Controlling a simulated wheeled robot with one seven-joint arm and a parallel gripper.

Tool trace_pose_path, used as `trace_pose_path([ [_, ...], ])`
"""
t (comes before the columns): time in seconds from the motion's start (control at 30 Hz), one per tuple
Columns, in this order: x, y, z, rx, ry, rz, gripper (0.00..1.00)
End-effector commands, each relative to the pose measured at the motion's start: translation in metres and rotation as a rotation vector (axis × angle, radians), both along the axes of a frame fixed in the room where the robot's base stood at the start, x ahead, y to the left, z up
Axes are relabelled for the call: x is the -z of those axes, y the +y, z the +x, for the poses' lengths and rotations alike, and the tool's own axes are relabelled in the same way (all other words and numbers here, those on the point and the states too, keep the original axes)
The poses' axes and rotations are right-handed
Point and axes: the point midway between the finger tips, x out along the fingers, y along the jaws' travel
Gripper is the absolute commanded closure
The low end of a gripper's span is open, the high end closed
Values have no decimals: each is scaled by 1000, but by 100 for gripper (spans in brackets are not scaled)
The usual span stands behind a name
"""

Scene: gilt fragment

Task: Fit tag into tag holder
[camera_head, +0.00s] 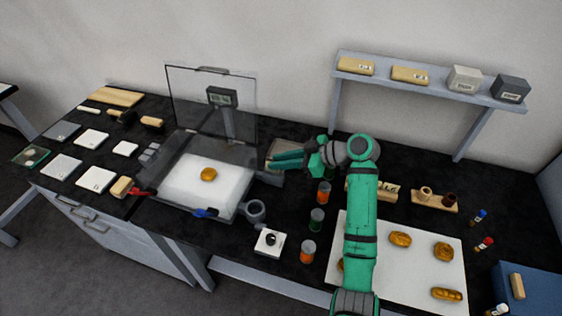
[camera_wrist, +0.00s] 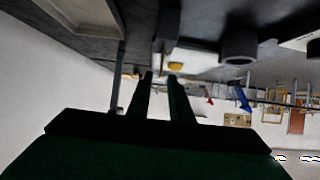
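My gripper (camera_head: 272,161) reaches left from the arm, low over the table beside the glass-shielded scale. In the wrist view its two dark fingers (camera_wrist: 160,74) stand apart with a gap and nothing visible between them. No loose tag can be told for sure. A shallow beige tray (camera_head: 284,147) lies just behind the gripper, partly covered by it.
Orange and green jars (camera_head: 307,250), a grey cup (camera_head: 256,209) and a white board (camera_head: 410,280) with gold pieces surround my arm. A shelf (camera_head: 430,88) stands behind.

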Motion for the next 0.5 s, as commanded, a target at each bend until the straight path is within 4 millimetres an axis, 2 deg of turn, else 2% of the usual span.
trace_pose_path([
  [0.17, -12, -21, -6, 3, -3, -1, 81],
  [0.5, -43, -76, -24, 3, -1, 0, 81],
])
